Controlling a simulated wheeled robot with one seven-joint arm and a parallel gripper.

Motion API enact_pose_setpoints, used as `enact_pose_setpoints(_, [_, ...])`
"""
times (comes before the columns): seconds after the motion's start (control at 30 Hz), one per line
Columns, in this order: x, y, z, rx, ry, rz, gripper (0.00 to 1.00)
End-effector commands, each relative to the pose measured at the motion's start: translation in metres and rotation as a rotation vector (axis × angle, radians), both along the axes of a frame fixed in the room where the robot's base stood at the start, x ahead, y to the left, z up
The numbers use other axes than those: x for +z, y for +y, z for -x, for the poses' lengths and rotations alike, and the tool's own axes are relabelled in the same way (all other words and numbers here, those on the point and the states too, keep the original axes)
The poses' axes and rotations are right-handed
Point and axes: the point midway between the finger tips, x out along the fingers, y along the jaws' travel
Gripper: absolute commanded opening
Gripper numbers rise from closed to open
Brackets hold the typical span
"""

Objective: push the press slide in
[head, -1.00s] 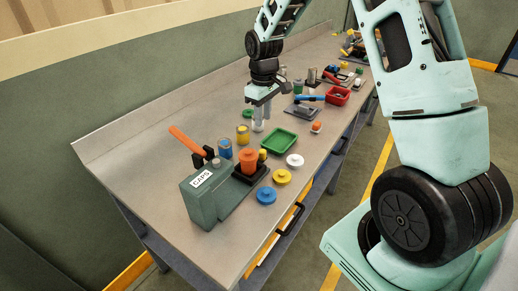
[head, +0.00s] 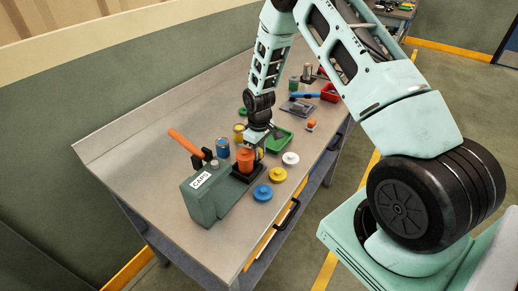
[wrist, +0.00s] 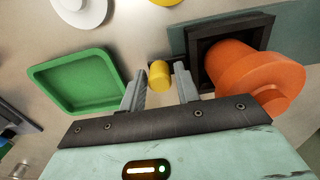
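The press (head: 203,196) is a grey-green block labelled CAPS with an orange lever (head: 186,142), at the front left of the bench. Its slide is a dark square tray (head: 247,175) at the press's right side. An orange flanged cylinder (head: 245,160) stands in the tray, which also shows in the wrist view (wrist: 202,28). A yellow knob (wrist: 159,74) sticks out beside the tray. My gripper (wrist: 161,82) is open, its fingers on either side of the knob in the picture. I cannot tell whether they touch it. In the head view my gripper partly hides the knob.
Blue (head: 262,193), yellow (head: 278,174) and white (head: 290,158) caps lie in front of the slide along the bench edge. A green tray (wrist: 75,82) is close beside my gripper.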

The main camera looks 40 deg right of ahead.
Motion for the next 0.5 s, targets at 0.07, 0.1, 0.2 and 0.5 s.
enact_pose_setpoints(0.07, [-0.0002, -0.0002, -0.0002, 0.0, 0.0, 0.0, 0.32])
enact_pose_setpoints(0.1, [-0.0002, -0.0001, -0.0003, 0.0, 0.0, 0.0, 0.32])
enact_pose_setpoints(0.2, [0.0, -0.0002, -0.0002, 0.0, 0.0, 0.0, 0.29])
enact_pose_setpoints(0.5, [-0.0002, 0.0055, 0.0014, 0.002, 0.0, 0.0, 0.0])
